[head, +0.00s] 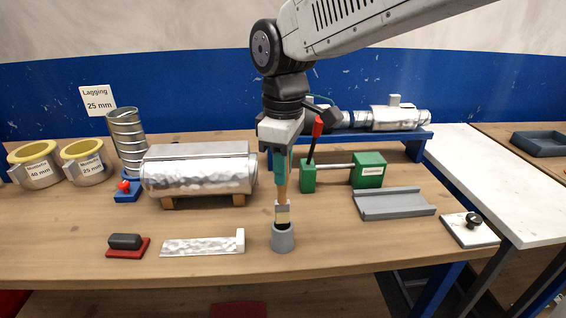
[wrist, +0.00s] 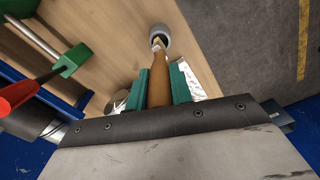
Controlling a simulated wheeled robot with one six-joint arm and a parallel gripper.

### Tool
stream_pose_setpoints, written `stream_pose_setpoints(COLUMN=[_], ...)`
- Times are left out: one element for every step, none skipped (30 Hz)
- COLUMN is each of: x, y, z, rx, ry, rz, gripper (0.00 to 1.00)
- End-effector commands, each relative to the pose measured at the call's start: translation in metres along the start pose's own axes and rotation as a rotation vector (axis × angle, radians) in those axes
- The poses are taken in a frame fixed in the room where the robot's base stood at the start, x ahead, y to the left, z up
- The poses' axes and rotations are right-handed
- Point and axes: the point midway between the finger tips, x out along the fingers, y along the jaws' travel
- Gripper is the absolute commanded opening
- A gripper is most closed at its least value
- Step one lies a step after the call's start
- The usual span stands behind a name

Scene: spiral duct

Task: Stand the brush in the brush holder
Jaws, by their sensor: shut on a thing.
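The brush (head: 281,197) has a wooden handle and hangs upright, bristle end down, below my gripper (head: 281,160). My gripper is shut on its handle. The grey brush holder (head: 283,238) is a small round cup near the front edge of the bench. The brush's lower end is at the holder's mouth in the head view; I cannot tell how deep it reaches. In the wrist view the brush handle (wrist: 159,85) lies between the green fingers of my gripper (wrist: 159,84), and its far end meets the round holder (wrist: 160,34).
Left of the holder lie a foil strip (head: 202,246) and a red-based block (head: 127,246). Behind stand a foil-covered duct (head: 200,172) and a green device with a red lever (head: 368,170). A grey tray (head: 394,204) lies to the right. Bare bench surrounds the holder.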

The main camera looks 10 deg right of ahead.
Motion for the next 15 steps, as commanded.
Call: stream_pose_setpoints(x=[0.001, 0.002, 0.003, 0.004, 0.005, 0.006, 0.006, 0.007, 0.008, 0.009, 0.009, 0.011, 0.011, 0.012, 0.013], y=[0.0, 0.0, 0.0, 0.0, 0.0, 0.0, 0.0, 0.0, 0.0, 0.0, 0.0, 0.0, 0.0, 0.0, 0.0], z=[0.0, 0.0, 0.0, 0.0, 0.0, 0.0, 0.0, 0.0, 0.0, 0.0, 0.0, 0.0, 0.0, 0.0, 0.0], rx=[0.0, 0.0, 0.0, 0.0, 0.0, 0.0, 0.0, 0.0, 0.0, 0.0, 0.0, 0.0, 0.0, 0.0, 0.0], ry=[0.0, 0.0, 0.0, 0.0, 0.0, -0.001, -0.001, -0.001, -0.001, -0.001, -0.001, -0.001, 0.0, 0.0, 0.0], rz=[0.0, 0.0, 0.0, 0.0, 0.0, 0.0, 0.0, -0.001, -0.001, -0.001, -0.001, 0.0, 0.0, 0.0, 0.0], gripper=[0.0, 0.0, 0.0, 0.0, 0.0, 0.0, 0.0, 0.0, 0.0, 0.0, 0.0, 0.0, 0.0, 0.0, 0.0])
